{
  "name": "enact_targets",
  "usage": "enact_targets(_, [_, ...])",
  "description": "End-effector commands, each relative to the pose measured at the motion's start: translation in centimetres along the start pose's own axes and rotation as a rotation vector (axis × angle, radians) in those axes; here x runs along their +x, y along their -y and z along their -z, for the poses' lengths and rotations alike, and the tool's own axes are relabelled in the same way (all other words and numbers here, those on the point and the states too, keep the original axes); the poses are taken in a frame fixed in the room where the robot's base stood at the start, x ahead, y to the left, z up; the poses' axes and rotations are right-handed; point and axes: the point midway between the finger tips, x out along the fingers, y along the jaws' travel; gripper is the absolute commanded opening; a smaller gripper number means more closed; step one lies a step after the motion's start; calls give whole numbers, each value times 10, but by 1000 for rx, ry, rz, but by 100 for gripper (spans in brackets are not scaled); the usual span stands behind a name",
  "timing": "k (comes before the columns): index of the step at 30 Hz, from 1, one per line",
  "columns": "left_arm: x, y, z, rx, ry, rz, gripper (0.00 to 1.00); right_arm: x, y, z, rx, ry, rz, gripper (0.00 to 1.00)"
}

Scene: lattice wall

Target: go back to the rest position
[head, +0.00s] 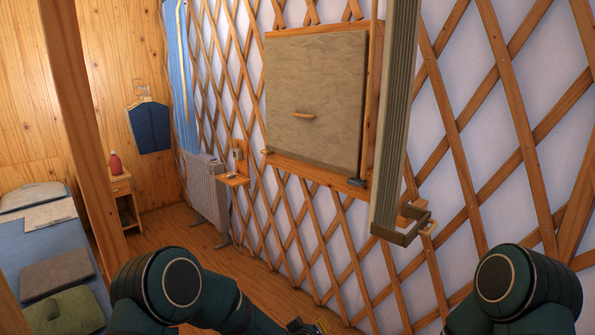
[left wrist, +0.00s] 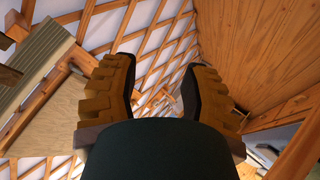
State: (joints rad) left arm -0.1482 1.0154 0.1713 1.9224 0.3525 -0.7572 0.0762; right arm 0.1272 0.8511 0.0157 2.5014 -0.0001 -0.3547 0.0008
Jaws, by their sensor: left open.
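My left gripper (left wrist: 160,92) is open in the left wrist view, its two brown fingers spread wide with nothing between them. Its fingers point toward the lattice wall (left wrist: 165,50). In the head view my left arm comes in at the bottom left and runs toward the bottom middle, where only a small part of its far end shows at the picture's edge. Of my right arm only a dark green part shows at the bottom right. My right gripper is out of both views.
A wooden cabinet with a closed grey panel (head: 315,95) hangs on the lattice wall. A long ribbed post (head: 395,120) with a bracket (head: 405,232) hangs to its right. The wooden floor (head: 165,225) between is clear.

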Motion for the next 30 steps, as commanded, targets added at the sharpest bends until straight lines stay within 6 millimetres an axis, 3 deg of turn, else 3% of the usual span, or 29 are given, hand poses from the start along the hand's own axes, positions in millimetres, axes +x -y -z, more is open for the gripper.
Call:
enact_targets(1, [-14,33,-14,34,77,35,46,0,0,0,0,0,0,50])
enact_targets(6, [-73,120,-67,121,341,122,46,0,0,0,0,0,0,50])
enact_targets(9, [-115,159,-96,150,487,159,46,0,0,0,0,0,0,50])
enact_targets(12, [-154,186,-119,162,607,185,46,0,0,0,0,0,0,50])
enact_targets(15, [-182,201,-134,167,691,198,46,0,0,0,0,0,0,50])
enact_targets(18, [-199,208,-143,169,738,204,46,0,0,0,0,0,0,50])
enact_targets(30, [-204,210,-145,170,753,206,46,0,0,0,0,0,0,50])
